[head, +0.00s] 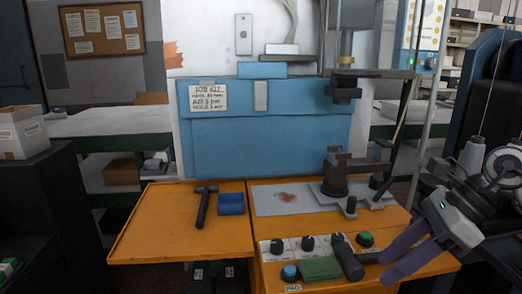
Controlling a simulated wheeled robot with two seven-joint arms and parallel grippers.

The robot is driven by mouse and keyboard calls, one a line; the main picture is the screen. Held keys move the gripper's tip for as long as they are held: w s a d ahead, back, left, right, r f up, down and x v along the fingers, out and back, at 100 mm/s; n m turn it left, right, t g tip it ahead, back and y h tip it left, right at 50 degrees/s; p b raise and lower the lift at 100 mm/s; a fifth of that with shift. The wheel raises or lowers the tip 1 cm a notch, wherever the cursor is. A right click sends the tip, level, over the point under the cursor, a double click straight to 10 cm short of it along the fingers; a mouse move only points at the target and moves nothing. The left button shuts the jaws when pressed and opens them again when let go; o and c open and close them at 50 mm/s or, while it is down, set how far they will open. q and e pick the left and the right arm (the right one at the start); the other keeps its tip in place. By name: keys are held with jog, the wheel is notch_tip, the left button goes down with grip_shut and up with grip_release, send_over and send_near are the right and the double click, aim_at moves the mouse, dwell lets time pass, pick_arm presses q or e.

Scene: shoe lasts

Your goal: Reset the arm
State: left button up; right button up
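My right gripper (386,266) reaches in from the right, over the front right of the orange workbench (150,235). Its two purple fingers point left and down, and their tips look apart, with nothing seen held between them. A dark handle (346,258) on the control panel lies just left of the fingertips; I cannot tell whether they touch. My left gripper is not in view.
A hammer (203,206) and a blue bin (231,203) lie on the left bench top. A blue machine (265,130) stands behind, with a dark clamp fixture (337,175) at its right. The panel has a green button (365,238) and a blue button (290,272).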

jog(key=s+a+m+t+y, duration=0.2)
jog(key=a+m+t+y, duration=0.4)
jog(key=a+m+y, duration=1)
jog(key=d+f+m+t+h, duration=0.2)
jog(key=f+m+t+h, duration=0.3)
jog(key=f+m+h, duration=0.4)
jog(key=d+f+m+t+h, duration=0.35)
jog(key=f+m+h, duration=0.4)
jog(key=m, duration=0.45)
jog(key=s+d+f+m+g+h, duration=0.1)
jog(key=s+f+m+g+h, duration=0.2)
jog(key=s+f, duration=1.5)
notch_tip(320, 180, down, 2)
jog(key=m+g, duration=0.4)
jog(key=m, duration=0.3)
jog(key=shift+s+d+h, duration=0.3)
jog(key=shift+d+h, duration=0.05)
